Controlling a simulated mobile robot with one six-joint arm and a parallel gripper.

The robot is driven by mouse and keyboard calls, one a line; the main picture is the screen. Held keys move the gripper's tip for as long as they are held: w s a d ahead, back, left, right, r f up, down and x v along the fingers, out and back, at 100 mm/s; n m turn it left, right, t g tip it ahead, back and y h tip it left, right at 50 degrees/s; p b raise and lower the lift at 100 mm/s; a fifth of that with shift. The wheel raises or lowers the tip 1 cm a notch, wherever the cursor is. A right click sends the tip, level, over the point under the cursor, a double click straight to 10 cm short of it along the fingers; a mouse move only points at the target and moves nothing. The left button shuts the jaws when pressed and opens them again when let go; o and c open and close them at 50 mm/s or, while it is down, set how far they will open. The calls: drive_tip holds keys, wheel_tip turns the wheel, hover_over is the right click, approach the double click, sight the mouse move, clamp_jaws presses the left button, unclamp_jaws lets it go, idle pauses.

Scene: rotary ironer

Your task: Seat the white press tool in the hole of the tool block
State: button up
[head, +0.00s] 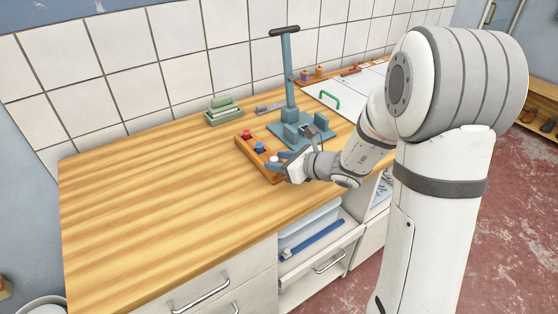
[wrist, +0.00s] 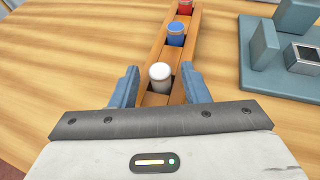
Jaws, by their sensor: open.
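The white press tool (wrist: 160,73) is a short cylinder with a pale round top. It stands at the near end of the long orange-brown tool block (wrist: 191,40) in the wrist view. I cannot tell how deep it sits in a hole. My gripper (wrist: 159,87) is open, with one blue finger on each side of the white tool and visible gaps to it. In the head view, my gripper (head: 281,164) is over the near end of the tool block (head: 247,149), and the white tool is mostly hidden there.
A blue-topped tool (wrist: 176,29) and a red-topped tool (wrist: 185,7) stand farther along the block. The teal press (head: 289,80) stands close behind on the right. A green stacked item (head: 224,110) lies at the back. The wooden worktop (head: 150,190) is clear on the left.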

drive_tip(key=v, duration=1.2)
drive_tip(key=s+a+n+g+h, duration=0.2)
drive_tip(key=s+n+g+h, duration=0.35)
drive_tip(key=s+n, duration=0.9)
drive_tip(key=s+d+r+n+h, duration=0.1)
drive_tip(key=s+d+n+h, duration=0.3)
drive_tip(key=d+n, duration=0.4)
drive_tip(key=shift+r+n+h, duration=0.4)
drive_tip(key=shift+n+h, duration=0.15)
drive_tip(key=shift+n, duration=1)
drive_tip(key=shift+s, duration=0.15)
